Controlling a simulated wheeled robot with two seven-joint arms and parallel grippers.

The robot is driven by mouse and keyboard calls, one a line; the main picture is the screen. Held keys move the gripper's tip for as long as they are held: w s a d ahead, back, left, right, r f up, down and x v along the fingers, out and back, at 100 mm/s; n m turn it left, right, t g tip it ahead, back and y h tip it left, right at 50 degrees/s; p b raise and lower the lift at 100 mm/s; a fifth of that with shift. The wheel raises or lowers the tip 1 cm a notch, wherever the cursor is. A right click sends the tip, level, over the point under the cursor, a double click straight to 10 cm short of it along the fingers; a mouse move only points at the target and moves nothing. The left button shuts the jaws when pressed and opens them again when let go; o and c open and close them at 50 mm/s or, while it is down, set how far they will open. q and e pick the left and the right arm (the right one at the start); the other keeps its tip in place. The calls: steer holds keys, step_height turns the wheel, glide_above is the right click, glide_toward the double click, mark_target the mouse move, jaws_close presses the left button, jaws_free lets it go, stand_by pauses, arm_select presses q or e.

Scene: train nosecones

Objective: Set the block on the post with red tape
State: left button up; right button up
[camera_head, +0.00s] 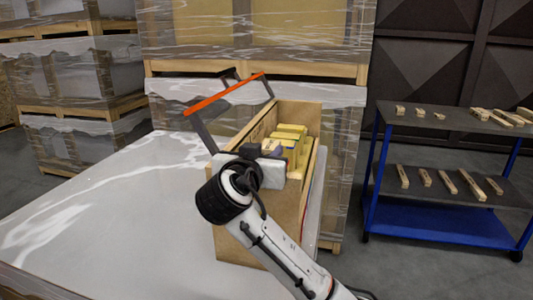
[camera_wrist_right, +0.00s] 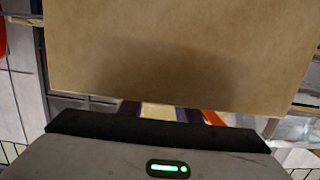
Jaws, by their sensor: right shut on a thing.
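A group of yellow blocks (camera_head: 291,131) stands inside an open wooden box (camera_head: 234,243) in the head view. My right gripper (camera_head: 274,148) is at the near end of these blocks, inside the box's upper part. It is shut on a block, whose outline is largely hidden by the gripper. In the right wrist view a plain tan surface (camera_wrist_right: 185,50) fills most of the picture, very close to the gripper, with a soft shadow on it. I cannot tell whether it is the block or a box wall. No post with red tape can be made out. My left gripper is out of view.
An orange bar (camera_head: 224,94) on dark uprights rises beside the box. The light tabletop (camera_head: 100,210) to the left is clear. A blue trolley (camera_head: 440,200) with small wooden pieces stands at the right. Wrapped pallets (camera_head: 255,35) stand behind.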

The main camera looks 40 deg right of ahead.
steer(key=shift+f+b, duration=0.5)
steer(key=shift+f, duration=0.2)
steer(key=o, duration=1)
steer(key=shift+a+f, duration=0.1)
steer(key=shift+f, duration=0.05)
steer(key=v, duration=0.4)
steer(key=r+v, duration=0.1)
steer(key=v, duration=0.3)
steer(key=p+v, duration=0.1)
steer(key=v, duration=0.3)
steer(key=shift+r, duration=0.3)
